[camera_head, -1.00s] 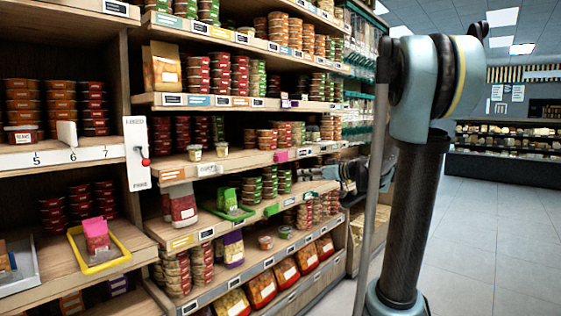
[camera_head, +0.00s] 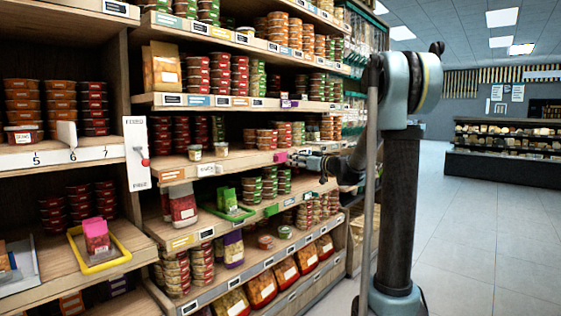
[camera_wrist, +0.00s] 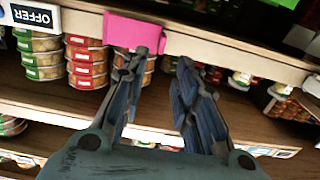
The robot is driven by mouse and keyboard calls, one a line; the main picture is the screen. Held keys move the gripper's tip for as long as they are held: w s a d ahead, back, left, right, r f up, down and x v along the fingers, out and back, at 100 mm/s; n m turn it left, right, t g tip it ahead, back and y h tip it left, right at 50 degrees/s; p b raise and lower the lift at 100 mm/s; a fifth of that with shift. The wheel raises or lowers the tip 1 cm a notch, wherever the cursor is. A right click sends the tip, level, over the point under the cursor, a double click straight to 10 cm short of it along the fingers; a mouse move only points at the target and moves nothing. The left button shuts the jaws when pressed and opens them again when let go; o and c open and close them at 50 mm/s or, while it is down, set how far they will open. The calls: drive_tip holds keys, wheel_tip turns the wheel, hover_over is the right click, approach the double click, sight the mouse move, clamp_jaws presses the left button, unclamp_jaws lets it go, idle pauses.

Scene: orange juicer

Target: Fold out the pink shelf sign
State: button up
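The pink shelf sign (camera_head: 281,157) is a small pink tag on the front edge of a middle shelf in the head view. In the wrist view the pink sign (camera_wrist: 135,31) lies flat against the shelf edge, at the top, just beyond my left fingertip. My gripper (camera_wrist: 160,60) has its two fingers apart with nothing between them. The left fingertip is close to the lower right part of the sign; I cannot tell whether it touches. In the head view my gripper (camera_head: 297,159) is right of the sign, at the same shelf height.
An OFFER label (camera_wrist: 30,16) is on the shelf edge left of the sign. Stacked tubs (camera_wrist: 86,62) stand on the shelf below. A green tray (camera_head: 230,212) sticks out over a lower shelf edge. The aisle floor (camera_head: 470,240) at right is clear.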

sight(283, 157)
drive_tip(key=x, duration=0.8)
drive_tip(key=shift+w+a, duration=0.25)
drive_tip(key=shift+a, duration=0.05)
clamp_jaws()
